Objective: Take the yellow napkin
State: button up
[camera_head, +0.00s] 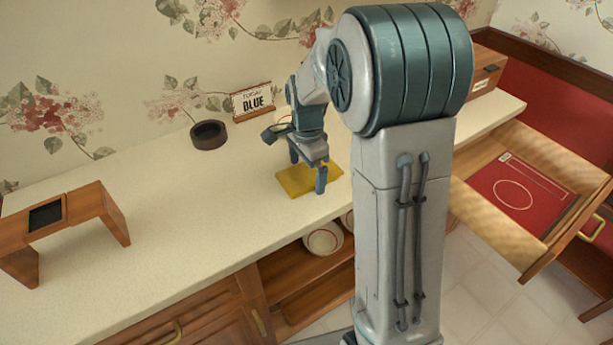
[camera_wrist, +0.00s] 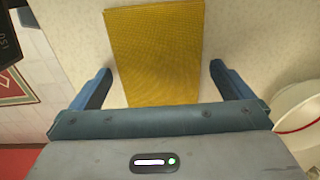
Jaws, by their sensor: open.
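The yellow napkin (camera_head: 296,183) lies flat on the cream countertop near its front edge in the head view. It also shows in the wrist view (camera_wrist: 158,50), top centre, as a folded, textured rectangle. My gripper (camera_head: 306,172) is above the napkin, pointing down. In the wrist view my gripper (camera_wrist: 160,82) has its two fingers wide apart, one on each side of the napkin, with nothing between them held. I cannot tell how far the fingertips are above the counter.
A wooden stand (camera_head: 88,205) is at left. Bowls (camera_head: 323,240) sit on a shelf below. An open drawer (camera_head: 480,210) juts out at right.

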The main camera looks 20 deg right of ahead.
jog(key=c, duration=1)
